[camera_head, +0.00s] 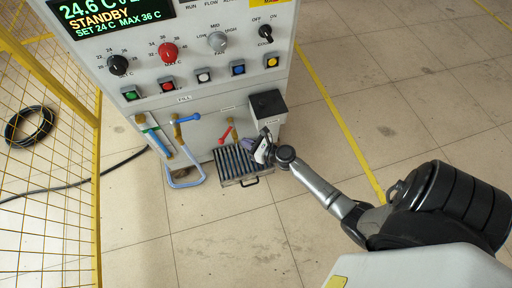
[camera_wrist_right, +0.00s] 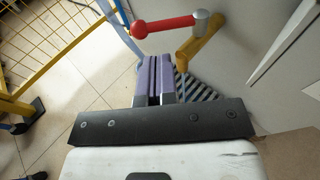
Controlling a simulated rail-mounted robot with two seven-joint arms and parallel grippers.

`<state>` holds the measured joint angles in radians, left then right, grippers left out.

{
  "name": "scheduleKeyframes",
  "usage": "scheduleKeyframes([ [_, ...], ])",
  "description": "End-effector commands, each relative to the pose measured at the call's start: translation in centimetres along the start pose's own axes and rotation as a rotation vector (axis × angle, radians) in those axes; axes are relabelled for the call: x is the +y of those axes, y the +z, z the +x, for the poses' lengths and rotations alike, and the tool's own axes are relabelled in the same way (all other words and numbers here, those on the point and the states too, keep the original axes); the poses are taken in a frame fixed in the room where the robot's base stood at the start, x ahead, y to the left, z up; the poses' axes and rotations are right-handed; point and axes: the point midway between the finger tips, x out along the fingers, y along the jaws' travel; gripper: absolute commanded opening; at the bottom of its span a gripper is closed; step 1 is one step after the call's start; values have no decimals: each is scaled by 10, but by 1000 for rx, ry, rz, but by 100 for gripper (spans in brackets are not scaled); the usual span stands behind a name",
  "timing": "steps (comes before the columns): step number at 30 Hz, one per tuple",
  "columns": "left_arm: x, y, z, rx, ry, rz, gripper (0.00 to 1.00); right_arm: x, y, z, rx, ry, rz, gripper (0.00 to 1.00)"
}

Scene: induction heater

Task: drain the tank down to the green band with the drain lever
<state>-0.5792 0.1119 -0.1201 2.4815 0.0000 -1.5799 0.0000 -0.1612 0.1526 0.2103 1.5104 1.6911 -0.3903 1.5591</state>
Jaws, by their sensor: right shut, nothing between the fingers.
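The drain lever is red and sits on a brass valve low on the cabinet front; it shows in the head view (camera_head: 226,133) and in the right wrist view (camera_wrist_right: 178,24). My right gripper (camera_head: 250,158) is shut and empty, just below and right of the lever in the head view. In the right wrist view its purple fingers (camera_wrist_right: 154,78) are together below the red lever, apart from it. A slanted sight tube (camera_head: 154,137) with green near its top stands at the cabinet's left; its liquid level is too small to read. My left gripper is not in view.
A blue fill lever (camera_head: 187,118) is left of the red one. A slatted drain tray (camera_head: 241,181) lies below the drain valve. A dark-topped box (camera_head: 267,103) juts out at right. A yellow mesh fence (camera_head: 60,120) stands at left. The floor in front is clear.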

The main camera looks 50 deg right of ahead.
Motion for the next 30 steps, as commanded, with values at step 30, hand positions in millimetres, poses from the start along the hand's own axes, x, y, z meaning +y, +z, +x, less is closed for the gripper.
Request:
scheduleKeyframes([
  [30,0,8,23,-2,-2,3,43,0,0,71,1,1,-1,0],
])
